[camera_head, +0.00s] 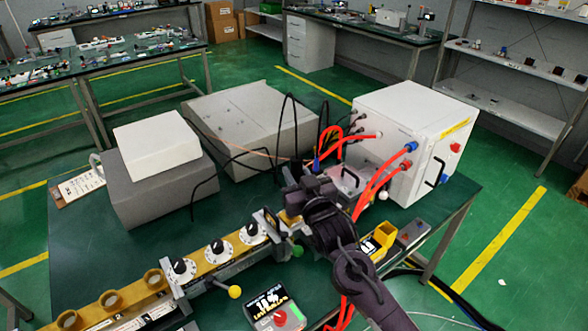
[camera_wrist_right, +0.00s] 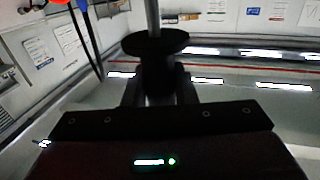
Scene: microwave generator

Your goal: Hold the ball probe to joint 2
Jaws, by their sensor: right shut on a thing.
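My right gripper (camera_head: 296,196) is over the right end of the brass waveguide run (camera_head: 205,266) in the head view. In the right wrist view it is shut on a black, spool-shaped handle with a grey rod (camera_wrist_right: 155,45), which seems to be the ball probe. The probe's tip is hidden in both views. The run carries several white dials with black knobs (camera_head: 221,250). A lever with a yellow ball end (camera_head: 235,291) and a green ball end (camera_head: 297,251) stick out at its joints. I cannot tell which is joint 2. My left gripper is not in view.
A meter with a lit display and red knob (camera_head: 276,314) lies in front of the run. A white cabinet (camera_head: 401,122) with red cables stands behind my right arm. Grey boxes (camera_head: 250,115) fill the table's back. A yellow holder (camera_head: 383,238) sits right of my arm.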

